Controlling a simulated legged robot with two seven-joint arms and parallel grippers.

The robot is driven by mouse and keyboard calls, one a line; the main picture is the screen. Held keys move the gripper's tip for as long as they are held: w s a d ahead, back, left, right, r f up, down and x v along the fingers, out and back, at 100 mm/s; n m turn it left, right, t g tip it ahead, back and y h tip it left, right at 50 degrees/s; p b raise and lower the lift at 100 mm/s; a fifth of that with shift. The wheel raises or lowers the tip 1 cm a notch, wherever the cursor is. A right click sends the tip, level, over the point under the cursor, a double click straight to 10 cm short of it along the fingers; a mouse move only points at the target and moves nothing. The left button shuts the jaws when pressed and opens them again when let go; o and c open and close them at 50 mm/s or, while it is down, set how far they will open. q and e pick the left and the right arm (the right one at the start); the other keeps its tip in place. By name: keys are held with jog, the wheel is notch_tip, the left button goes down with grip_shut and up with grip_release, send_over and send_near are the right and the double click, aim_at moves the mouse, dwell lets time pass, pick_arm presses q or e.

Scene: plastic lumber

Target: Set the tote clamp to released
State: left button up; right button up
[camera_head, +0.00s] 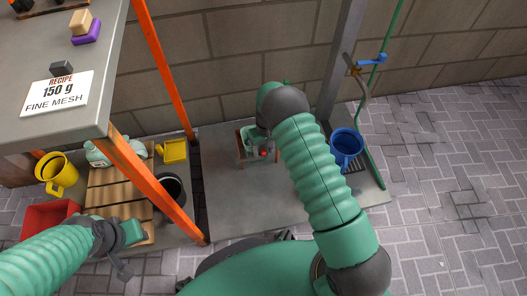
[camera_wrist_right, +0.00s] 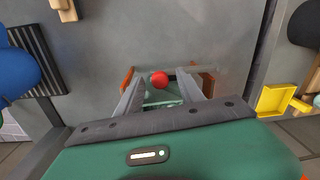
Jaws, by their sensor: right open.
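A small red ball knob (camera_head: 263,153), likely the clamp's handle end, shows just beyond my right gripper (camera_head: 260,150). In the right wrist view the red knob (camera_wrist_right: 159,79) lies between the two grey fingers of my right gripper (camera_wrist_right: 165,88). The fingers are open; I cannot tell whether they touch the knob. Behind it are a green part (camera_wrist_right: 163,97) and a grey bar (camera_wrist_right: 185,72) between brown-orange sides (camera_wrist_right: 127,78). My gripper and arm hide much of this fixture, and the clamp's setting cannot be read. My left gripper (camera_head: 123,262) hangs low at the left, its jaws unclear.
A blue pitcher (camera_head: 346,147) stands on a drain grate right of my right arm. A grey shelf (camera_head: 30,85) with orange posts (camera_head: 160,65) stands at the left. Below it are a wooden pallet (camera_head: 105,190), a red bin (camera_head: 45,217) and yellow containers (camera_head: 57,173).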

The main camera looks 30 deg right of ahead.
grip_shut()
dwell(1.4)
